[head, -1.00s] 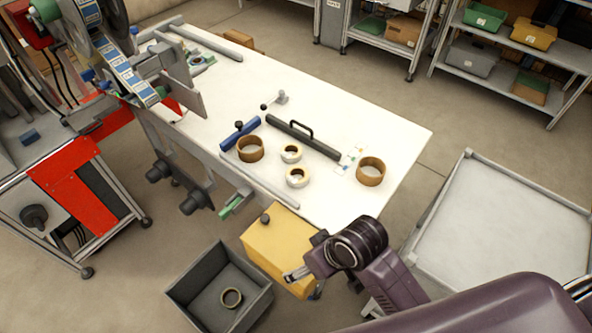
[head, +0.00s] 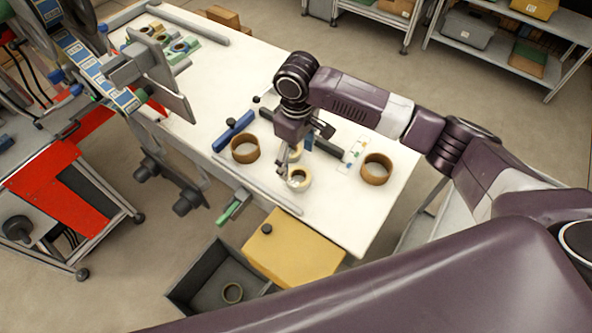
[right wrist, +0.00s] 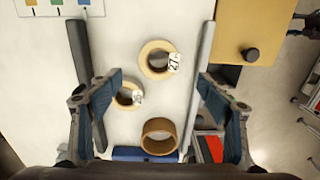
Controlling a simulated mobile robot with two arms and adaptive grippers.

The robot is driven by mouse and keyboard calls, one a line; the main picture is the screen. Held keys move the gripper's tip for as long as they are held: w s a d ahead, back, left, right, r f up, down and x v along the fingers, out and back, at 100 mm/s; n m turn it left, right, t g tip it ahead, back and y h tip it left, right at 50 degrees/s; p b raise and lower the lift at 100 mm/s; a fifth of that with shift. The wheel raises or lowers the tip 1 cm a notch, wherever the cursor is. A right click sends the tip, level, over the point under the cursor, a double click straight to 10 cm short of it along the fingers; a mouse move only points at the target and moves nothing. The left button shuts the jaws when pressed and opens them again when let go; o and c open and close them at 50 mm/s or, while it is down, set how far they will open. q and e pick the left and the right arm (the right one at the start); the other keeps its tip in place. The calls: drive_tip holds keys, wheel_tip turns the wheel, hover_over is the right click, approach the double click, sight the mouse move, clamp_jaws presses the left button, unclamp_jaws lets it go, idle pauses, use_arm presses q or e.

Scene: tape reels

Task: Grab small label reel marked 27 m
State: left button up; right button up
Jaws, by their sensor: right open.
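A small cream label reel (right wrist: 146,66) with a white tag reading 27 lies flat on the white table in the right wrist view; in the head view this reel (head: 300,187) is just below my right gripper (head: 298,158). A second, slightly smaller cream reel (right wrist: 120,101) lies beside it; its tag is not legible, and in the head view it is partly hidden by my gripper. My right gripper, also in the right wrist view (right wrist: 160,85), is open and empty above the table, with both reels between its fingers as seen there. My left gripper is not in view.
Brown cores (head: 245,158) (head: 377,180) stand either side of the reels. A blue bar (head: 233,131), a dark bar (right wrist: 80,70) and a grey rail (right wrist: 206,60) lie nearby. A yellow box (head: 296,252) and grey bin (head: 190,280) are at the table's front.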

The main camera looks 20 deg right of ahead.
sight(298, 181)
drive_tip(key=f, duration=0.2)
drive_tip(key=f+p, duration=0.1)
drive_tip(key=f, duration=0.4)
drive_tip(key=shift+s+d+p, duration=0.15)
drive_tip(key=shift+d+p, duration=0.1)
drive_tip(key=shift+p, duration=0.15)
drive_tip(key=shift+f, duration=0.15)
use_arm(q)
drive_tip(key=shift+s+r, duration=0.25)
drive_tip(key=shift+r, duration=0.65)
use_arm(e)
drive_tip(key=shift+c, duration=0.6)
drive_tip(key=c, duration=1.1)
drive_tip(key=shift+c, duration=0.3)
